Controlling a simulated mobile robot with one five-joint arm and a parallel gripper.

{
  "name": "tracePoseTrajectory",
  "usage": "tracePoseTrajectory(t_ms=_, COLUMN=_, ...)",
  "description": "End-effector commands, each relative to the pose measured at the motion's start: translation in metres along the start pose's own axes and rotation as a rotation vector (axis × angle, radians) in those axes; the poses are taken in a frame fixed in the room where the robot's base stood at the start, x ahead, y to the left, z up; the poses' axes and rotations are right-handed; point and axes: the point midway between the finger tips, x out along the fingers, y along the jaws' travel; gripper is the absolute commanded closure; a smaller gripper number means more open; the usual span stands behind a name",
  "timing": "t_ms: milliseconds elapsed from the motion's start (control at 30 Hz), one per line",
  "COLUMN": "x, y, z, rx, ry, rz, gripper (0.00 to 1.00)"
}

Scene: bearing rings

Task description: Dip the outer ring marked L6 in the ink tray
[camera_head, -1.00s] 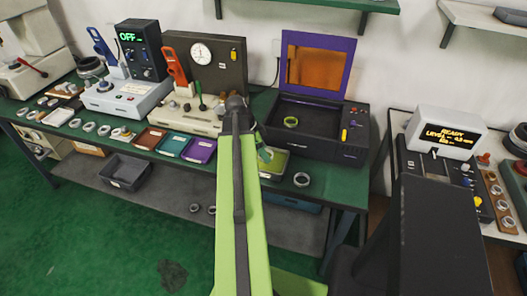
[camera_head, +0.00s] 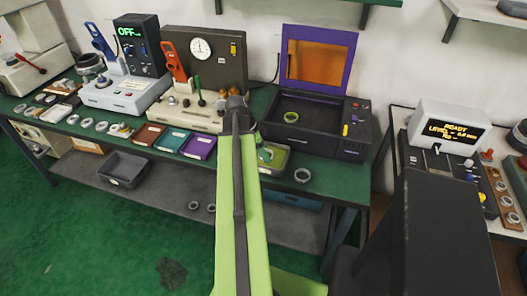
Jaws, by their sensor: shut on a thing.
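The ink tray (camera_head: 281,163), a small shallow olive-green tray, sits on the green bench in front of the purple-lidded machine. My gripper (camera_head: 265,156) is at the end of my lime-green arm, over the left part of this tray. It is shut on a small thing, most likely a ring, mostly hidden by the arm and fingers. I cannot read any L6 mark. I cannot tell whether the held thing touches the ink. A loose grey ring (camera_head: 302,176) lies on the bench just right of the tray.
The open purple-lidded machine (camera_head: 318,130) stands behind, with a yellow-green ring (camera_head: 291,117) inside. Brown (camera_head: 149,136), teal (camera_head: 171,141) and purple (camera_head: 198,147) trays lie to the left. A gauge device (camera_head: 203,70) stands behind them.

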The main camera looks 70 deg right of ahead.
Motion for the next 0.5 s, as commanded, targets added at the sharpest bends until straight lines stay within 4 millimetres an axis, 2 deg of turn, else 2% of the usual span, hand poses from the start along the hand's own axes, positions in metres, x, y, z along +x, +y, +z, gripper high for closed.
tracePoseTrajectory(t_ms=500, x=0.013, y=0.000, z=0.005, rx=0.000, ry=0.000, rz=0.000, gripper=0.89)
